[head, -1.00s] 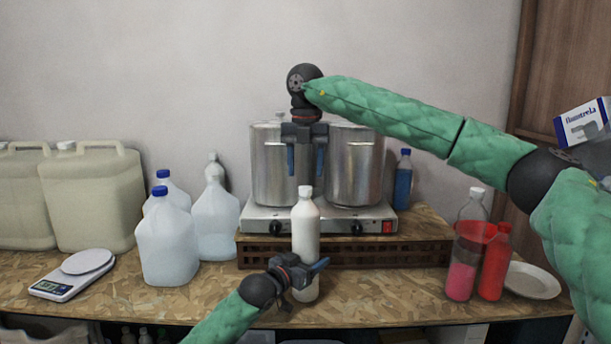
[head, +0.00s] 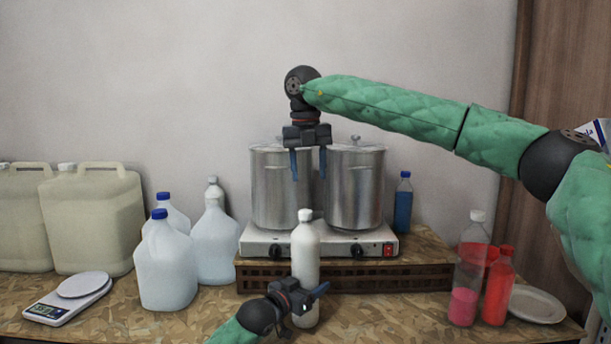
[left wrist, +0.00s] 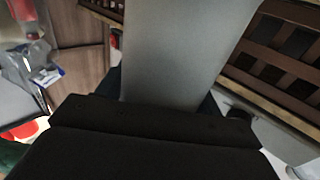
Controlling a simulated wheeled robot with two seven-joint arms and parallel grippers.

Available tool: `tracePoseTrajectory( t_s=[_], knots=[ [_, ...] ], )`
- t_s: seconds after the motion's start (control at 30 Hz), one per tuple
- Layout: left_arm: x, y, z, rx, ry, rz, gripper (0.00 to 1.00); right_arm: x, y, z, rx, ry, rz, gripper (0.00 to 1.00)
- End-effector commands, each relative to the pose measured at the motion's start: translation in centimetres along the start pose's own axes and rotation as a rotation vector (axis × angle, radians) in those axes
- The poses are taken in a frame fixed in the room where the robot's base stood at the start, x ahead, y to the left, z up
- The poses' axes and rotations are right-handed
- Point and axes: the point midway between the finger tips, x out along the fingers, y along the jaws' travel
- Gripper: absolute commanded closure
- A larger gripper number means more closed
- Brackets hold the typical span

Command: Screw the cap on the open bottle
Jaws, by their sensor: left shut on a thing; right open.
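A white bottle (head: 305,258) stands upright near the front of the bench, with a white cap (head: 305,215) on its top. I cannot tell how tightly the cap sits. My left gripper (head: 302,302) is shut around the bottle's lower body and hides part of it. In the left wrist view the bottle's pale side (left wrist: 185,55) fills the middle above the dark gripper. My right gripper (head: 308,166) is open and empty, pointing down above the cap, with a clear gap between its fingertips and the cap.
Two metal pots (head: 354,190) stand on a hot plate (head: 300,240) behind the bottle. Water jugs (head: 166,265), canisters (head: 95,220) and a scale (head: 68,299) are at left. Red bottles (head: 498,290) and a plate (head: 538,305) are at right, a blue bottle (head: 403,202) behind.

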Motion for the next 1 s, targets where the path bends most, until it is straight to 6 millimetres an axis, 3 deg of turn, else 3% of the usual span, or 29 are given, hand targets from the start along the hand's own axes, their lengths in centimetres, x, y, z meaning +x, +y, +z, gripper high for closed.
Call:
tracePoseTrajectory(
  t_s=[0.6, 0.8, 1.0],
  knots=[
    [0.0, 0.0, 0.0, 0.000, 0.000, 0.000, 0.98, 1.5, 0.7, 0.2, -0.838, 0.021, 0.073, 0.51],
    [0.0, 0.0, 0.0, 0.000, 0.000, 0.000, 0.98, 1.5, 0.8, 0.3, -1.020, 0.010, 0.080, 0.51],
    [0.0, 0.0, 0.0, 0.000, 0.000, 0.000, 0.98, 1.5, 0.8, 0.3, -1.084, 0.007, 0.081, 0.51]
  ],
)
